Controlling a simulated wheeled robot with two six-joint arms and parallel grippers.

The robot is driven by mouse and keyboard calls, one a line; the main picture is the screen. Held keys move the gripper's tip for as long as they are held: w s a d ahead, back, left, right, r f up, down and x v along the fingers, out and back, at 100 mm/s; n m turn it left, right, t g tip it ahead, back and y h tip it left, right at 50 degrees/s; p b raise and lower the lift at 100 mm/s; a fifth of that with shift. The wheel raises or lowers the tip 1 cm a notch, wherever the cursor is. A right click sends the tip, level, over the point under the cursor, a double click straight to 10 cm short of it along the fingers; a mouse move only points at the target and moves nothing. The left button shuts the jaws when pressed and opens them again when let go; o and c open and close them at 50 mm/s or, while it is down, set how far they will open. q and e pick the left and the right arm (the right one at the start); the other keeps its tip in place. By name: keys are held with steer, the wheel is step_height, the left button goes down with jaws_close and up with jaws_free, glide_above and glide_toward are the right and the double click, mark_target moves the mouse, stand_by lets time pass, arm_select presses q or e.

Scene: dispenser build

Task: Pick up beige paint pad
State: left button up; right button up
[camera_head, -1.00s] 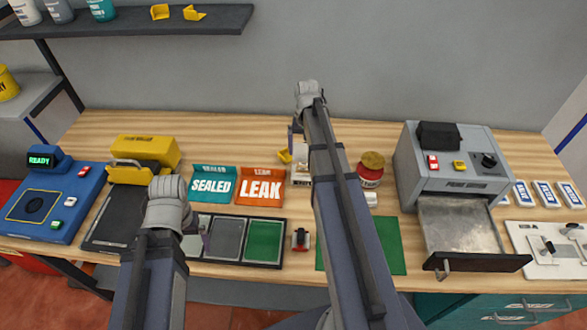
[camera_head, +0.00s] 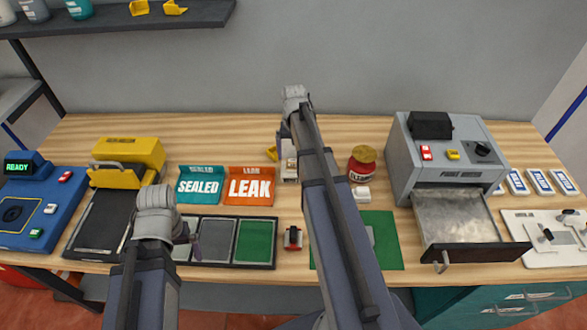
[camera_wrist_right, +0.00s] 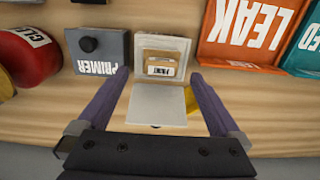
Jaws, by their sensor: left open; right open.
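The beige paint pad (camera_wrist_right: 161,68), a small tan block with a white label, appears to sit in a white open case (camera_wrist_right: 176,48) in the right wrist view. A pale square flap (camera_wrist_right: 160,108) lies at the near side of the case. My right gripper (camera_wrist_right: 158,76) is open, with its two purple fingers on either side of the case and nothing between them that I can see gripped. In the head view my right forearm mostly hides this spot. My left gripper (camera_head: 192,240) is open over the dark tray, its fingers partly hidden by its wrist.
A grey PRIMER box (camera_wrist_right: 100,52) stands close left of the case. The orange LEAK bin (camera_head: 250,187) and teal SEALED bin (camera_head: 200,186) are nearby. A red jar (camera_head: 361,165) and a grey machine with an open drawer (camera_head: 455,215) stand to the right.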

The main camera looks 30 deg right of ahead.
mark_target(294, 159)
arm_select(q)
step_height(294, 159, down, 4)
steer(key=b, duration=0.3)
steer(key=shift+r, duration=0.1)
arm_select(e)
step_height(294, 159, down, 4)
steer(key=shift+r, duration=0.1)
arm_select(q)
steer(key=shift+r, duration=0.1)
arm_select(e)
steer(key=shift+r, duration=0.1)
steer(key=shift+c, duration=0.4)
steer(key=c, duration=1.5)
steer(key=shift+o, duration=0.2)
arm_select(q)
steer(key=shift+r+p, duration=0.2)
steer(key=shift+p, duration=0.15)
arm_select(e)
steer(key=shift+r, duration=0.15)
step_height(294, 159, up, 10)
steer(key=p, duration=0.9)
steer(key=shift+p, duration=0.4)
arm_select(q)
step_height(294, 159, up, 10)
steer(key=shift+f, duration=0.15)
